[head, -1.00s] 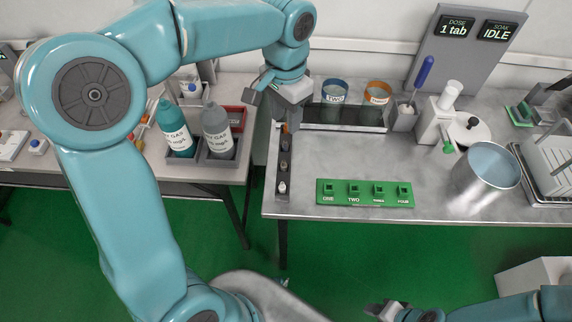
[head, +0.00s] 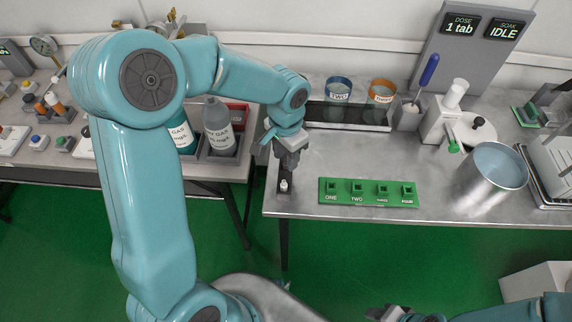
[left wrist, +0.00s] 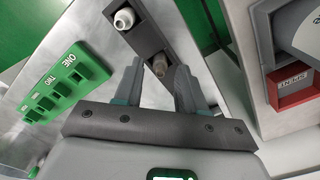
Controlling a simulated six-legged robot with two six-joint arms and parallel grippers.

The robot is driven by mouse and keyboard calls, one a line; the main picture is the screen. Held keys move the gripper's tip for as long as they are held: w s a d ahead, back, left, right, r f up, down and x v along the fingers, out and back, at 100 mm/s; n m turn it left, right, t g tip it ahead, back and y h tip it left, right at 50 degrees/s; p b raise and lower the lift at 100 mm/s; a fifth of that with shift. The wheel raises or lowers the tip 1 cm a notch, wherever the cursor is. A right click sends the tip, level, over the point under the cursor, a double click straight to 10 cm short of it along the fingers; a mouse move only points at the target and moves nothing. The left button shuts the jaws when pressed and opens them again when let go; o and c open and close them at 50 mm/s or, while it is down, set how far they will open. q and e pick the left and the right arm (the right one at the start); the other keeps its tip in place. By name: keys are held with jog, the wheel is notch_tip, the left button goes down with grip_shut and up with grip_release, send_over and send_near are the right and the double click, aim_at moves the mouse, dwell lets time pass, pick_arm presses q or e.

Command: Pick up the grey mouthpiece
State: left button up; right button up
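A narrow dark rack (head: 285,197) stands at the left end of the steel table. A white mouthpiece (head: 284,185) sits at its near end and shows in the left wrist view (left wrist: 124,18). The grey mouthpiece (left wrist: 159,65) sits in the slot behind it, seen between my left fingertips in the left wrist view; the gripper hides it in the head view. My left gripper (left wrist: 158,72) is open, pointing down over the rack, with a finger on each side of the grey mouthpiece and visible gaps. My right gripper (head: 385,312) is low at the bottom edge, its fingers unclear.
A green four-socket block (head: 368,201) lies right of the rack. A steel pot (head: 490,180) is at right.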

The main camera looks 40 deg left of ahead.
pick_arm(q)
jog(key=shift+c, duration=0.7)
grip_shut()
jog(key=shift+r, duration=0.15)
